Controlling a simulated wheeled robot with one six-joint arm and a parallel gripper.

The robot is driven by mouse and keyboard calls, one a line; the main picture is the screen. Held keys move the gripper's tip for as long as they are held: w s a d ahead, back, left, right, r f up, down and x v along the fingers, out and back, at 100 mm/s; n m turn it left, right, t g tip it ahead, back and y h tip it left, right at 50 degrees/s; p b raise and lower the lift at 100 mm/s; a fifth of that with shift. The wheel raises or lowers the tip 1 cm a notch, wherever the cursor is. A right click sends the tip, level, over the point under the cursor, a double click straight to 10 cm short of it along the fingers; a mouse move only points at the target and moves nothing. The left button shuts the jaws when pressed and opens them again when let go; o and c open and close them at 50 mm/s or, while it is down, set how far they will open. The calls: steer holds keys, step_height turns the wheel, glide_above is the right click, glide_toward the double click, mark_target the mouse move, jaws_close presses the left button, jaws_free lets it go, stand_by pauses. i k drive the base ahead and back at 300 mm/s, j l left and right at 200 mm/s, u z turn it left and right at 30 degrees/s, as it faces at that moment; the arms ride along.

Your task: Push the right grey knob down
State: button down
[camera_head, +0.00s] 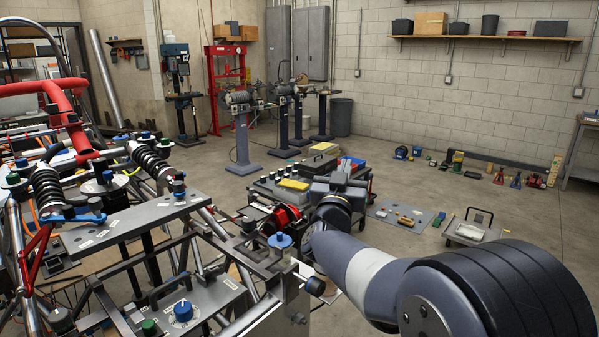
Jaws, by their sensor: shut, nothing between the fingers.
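The steel plate (130,222) on the tube chassis at the left carries several small knobs. I cannot tell for sure which knob is the task's right grey knob. My arm reaches in from the lower right. My gripper (341,183) is beyond the dark wrist, shut and empty, well to the right of the plate. Its fingertips are hard to make out against the cart behind.
A blue knob (183,310) and a green knob (149,327) sit on a lower chassis plate. Red tubing (60,95) and coil-over shocks (155,160) rise around the upper plate. A tool cart (290,197) stands behind my wrist. The floor at the right is mostly open.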

mark_target(95, 204)
steer(key=i+l+u, duration=0.1)
steer(key=l+u, duration=0.2)
steer(key=u, duration=0.15)
steer(key=l+u, duration=0.3)
steer(key=u, duration=0.15)
steer(key=l+u, duration=0.65)
steer(key=u, duration=0.2)
steer(key=k+l+u, duration=0.15)
steer(key=l+u, duration=0.15)
steer(key=u, duration=0.15)
steer(key=i, duration=0.5)
